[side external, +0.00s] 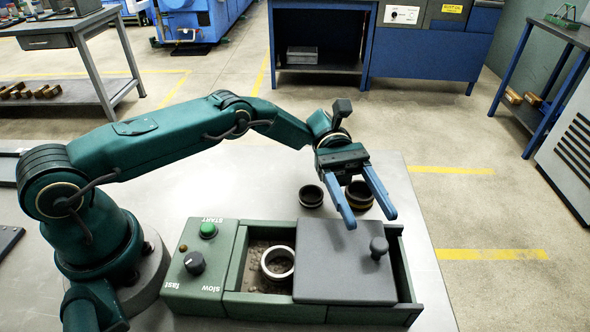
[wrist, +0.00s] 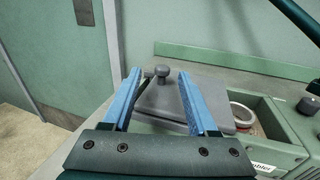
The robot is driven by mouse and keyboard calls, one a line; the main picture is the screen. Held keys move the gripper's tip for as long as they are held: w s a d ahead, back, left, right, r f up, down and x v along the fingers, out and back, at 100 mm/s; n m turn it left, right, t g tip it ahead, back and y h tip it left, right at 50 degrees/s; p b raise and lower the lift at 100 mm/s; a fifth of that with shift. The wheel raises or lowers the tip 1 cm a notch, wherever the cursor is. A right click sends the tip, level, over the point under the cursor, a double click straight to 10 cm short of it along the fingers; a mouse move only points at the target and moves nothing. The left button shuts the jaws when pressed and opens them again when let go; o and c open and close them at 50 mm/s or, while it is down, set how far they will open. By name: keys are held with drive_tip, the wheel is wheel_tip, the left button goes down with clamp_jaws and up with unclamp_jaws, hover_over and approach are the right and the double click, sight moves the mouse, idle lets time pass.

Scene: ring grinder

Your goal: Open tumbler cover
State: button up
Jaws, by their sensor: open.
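The tumbler is a green box (side external: 233,308) on the grey table. Its flat grey cover (side external: 335,270) lies over the right part, with a round dark knob (side external: 378,247) near the cover's right end. The left part of the trough is uncovered and holds a white ring (side external: 277,262) on brown grit. My gripper (side external: 371,221) is open and empty, with its blue fingers above and behind the cover. In the wrist view, the knob (wrist: 161,71) shows beyond and between the open fingers (wrist: 158,74). The fingers look apart from the knob.
Two dark round cups, one plain (side external: 311,196) and one with a yellow band (side external: 359,194), stand behind the tumbler. A control panel (side external: 198,262) with a green START button and a slow/fast dial is on the tumbler's left. Bare table (side external: 260,190) lies behind it.

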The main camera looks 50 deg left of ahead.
sight(376, 238)
drive_tip(key=shift+s+d+f, duration=0.3)
drive_tip(key=shift+s+f, duration=0.05)
drive_tip(key=shift+f, duration=0.05)
drive_tip(key=shift+x, duration=2.6)
drive_tip(key=shift+c, duration=0.3)
drive_tip(key=shift+a, duration=0.1)
clamp_jaws()
